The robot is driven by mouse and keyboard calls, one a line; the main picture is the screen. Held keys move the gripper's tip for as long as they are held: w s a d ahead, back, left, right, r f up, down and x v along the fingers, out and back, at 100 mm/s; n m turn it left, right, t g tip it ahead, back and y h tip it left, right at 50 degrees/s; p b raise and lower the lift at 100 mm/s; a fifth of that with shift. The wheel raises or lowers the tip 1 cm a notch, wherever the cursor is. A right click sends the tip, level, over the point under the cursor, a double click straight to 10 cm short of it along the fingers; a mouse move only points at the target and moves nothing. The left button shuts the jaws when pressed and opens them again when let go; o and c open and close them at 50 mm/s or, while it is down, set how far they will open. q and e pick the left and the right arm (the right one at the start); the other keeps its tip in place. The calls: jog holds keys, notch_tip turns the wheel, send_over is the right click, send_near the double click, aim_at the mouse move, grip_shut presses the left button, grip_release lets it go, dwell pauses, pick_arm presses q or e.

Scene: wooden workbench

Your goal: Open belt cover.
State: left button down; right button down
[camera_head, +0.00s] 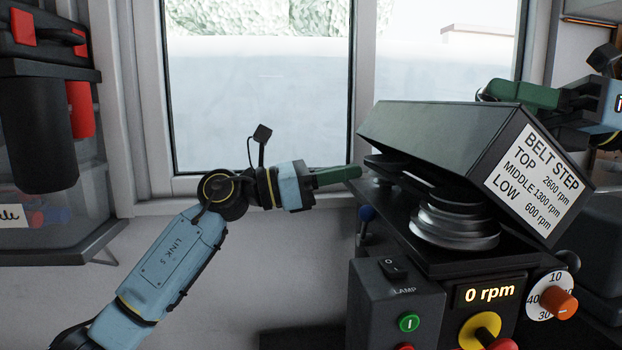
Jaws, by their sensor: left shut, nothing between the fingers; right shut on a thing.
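The belt cover (440,135) is a dark green-grey box with a white "BELT STEP" label (535,178) on its front end. It is tilted up over the machine head, and the stepped metal pulley (456,221) shows beneath it. My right gripper (490,93) comes in from the right behind the cover's upper edge. It is shut on the cover, though the exact contact is partly hidden. My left gripper (355,173), with green fingers, is shut and empty just left of the cover's lower left edge.
A window (260,95) is behind. A black and red tool (40,110) hangs at left.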

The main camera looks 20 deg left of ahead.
aim_at(383, 139)
pick_arm(q)
jog(key=shift+w+d+r, duration=0.3)
jog(key=shift+d+r, duration=0.4)
jog(key=shift+r, duration=0.15)
jog(key=shift+w+d+r, duration=0.3)
jog(key=shift+d+r, duration=0.35)
jog(key=shift+r, duration=0.2)
jog(key=shift+d+r, duration=0.25)
jog(key=shift+r, duration=0.2)
jog(key=shift+d+r, duration=0.2)
jog(key=shift+r, duration=0.25)
pick_arm(e)
jog(key=shift+s, duration=0.1)
pick_arm(q)
jog(key=shift+w+d, duration=0.1)
pick_arm(e)
jog(key=shift+a, duration=0.1)
jog(key=c, duration=1.3)
grip_release()
jog(key=shift+a+f, duration=0.1)
jog(key=shift+o, duration=0.6)
pick_arm(q)
jog(key=shift+f, duration=0.1)
pick_arm(e)
jog(key=shift+d, duration=0.2)
